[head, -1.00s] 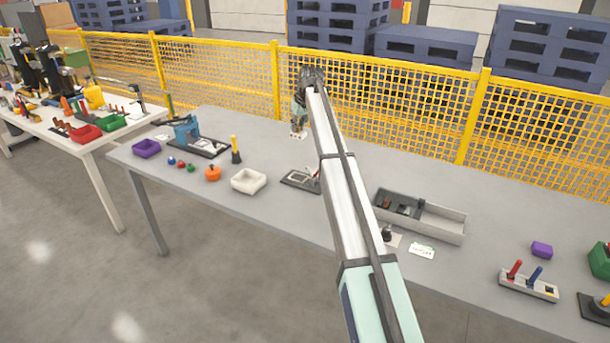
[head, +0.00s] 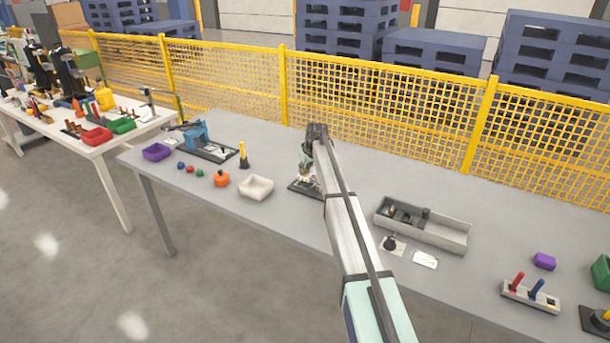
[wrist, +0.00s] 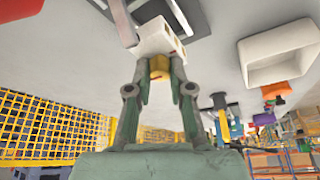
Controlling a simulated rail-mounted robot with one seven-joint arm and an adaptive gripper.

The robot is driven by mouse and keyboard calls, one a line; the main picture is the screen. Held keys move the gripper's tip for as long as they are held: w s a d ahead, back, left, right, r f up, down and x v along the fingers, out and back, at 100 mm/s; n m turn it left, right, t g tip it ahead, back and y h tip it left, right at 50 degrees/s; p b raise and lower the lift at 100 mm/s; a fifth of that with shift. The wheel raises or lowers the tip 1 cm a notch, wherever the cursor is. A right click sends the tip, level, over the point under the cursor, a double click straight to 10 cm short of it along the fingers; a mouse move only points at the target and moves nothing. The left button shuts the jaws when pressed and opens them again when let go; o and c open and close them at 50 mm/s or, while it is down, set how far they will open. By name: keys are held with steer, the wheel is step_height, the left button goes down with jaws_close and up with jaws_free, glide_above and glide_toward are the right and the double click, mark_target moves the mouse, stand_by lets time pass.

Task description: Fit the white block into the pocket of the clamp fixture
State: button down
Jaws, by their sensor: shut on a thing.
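My gripper (wrist: 159,68) is shut on the white block (wrist: 158,38) in the wrist view, with a finger on each side. A yellow patch shows between the fingers, below the block. In the head view my gripper (head: 306,174) is over the dark base of the clamp fixture (head: 298,189), and my arm hides much of the fixture. A grey bar, seemingly part of the fixture (wrist: 122,22), appears beside the block in the wrist view. The pocket is hidden, and I cannot tell whether the block touches the fixture.
A white tray (head: 256,187) stands left of the fixture, beside an orange object (head: 221,179) and a yellow-handled tool (head: 243,156). A grey partitioned bin (head: 440,232) is to the right. The table behind the fixture is clear up to the yellow fence (head: 400,115).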

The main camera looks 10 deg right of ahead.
steer(key=shift+f+p, duration=0.3)
steer(key=shift+f, duration=1.3)
steer(key=shift+f, duration=0.15)
steer(key=c, duration=1)
jaws_free()
steer(key=shift+c, duration=0.2)
steer(key=b+v, duration=0.2)
steer(key=v, duration=1)
steer(key=shift+b, duration=0.35)
steer(key=shift+s, duration=0.1)
